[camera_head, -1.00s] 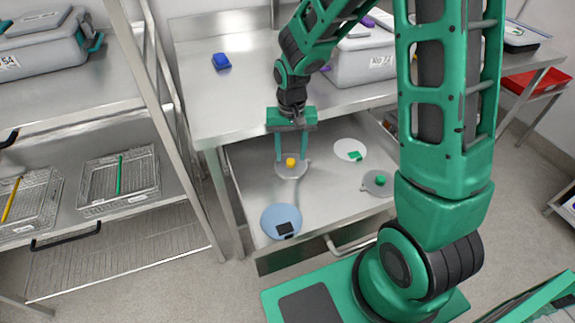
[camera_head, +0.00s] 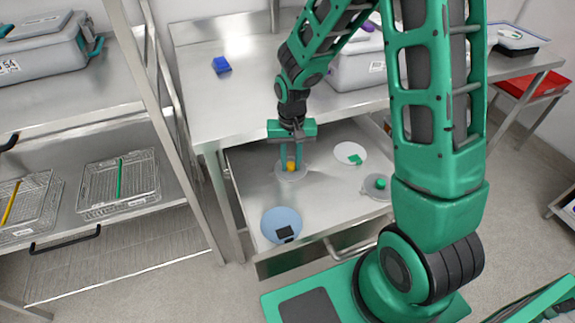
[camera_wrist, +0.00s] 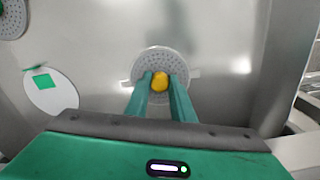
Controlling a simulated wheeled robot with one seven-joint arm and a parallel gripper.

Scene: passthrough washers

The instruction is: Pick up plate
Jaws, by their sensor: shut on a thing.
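A grey perforated round plate (camera_head: 283,175) with a yellow knob (camera_head: 291,167) lies in the open steel drawer under the counter. In the wrist view the plate (camera_wrist: 160,54) has small side tabs and the yellow knob (camera_wrist: 160,81) at its middle. My gripper (camera_head: 291,164) points down into the drawer, its green fingers shut on the yellow knob from both sides. I cannot tell any gap between the plate and the drawer floor.
The drawer (camera_head: 250,185) also holds a blue disc (camera_head: 278,220) with a black square, a white disc (camera_head: 345,149) with a green square, and another grey perforated plate (camera_head: 370,187) with a green knob. A blue block (camera_head: 221,65) sits on the counter (camera_head: 200,105) above.

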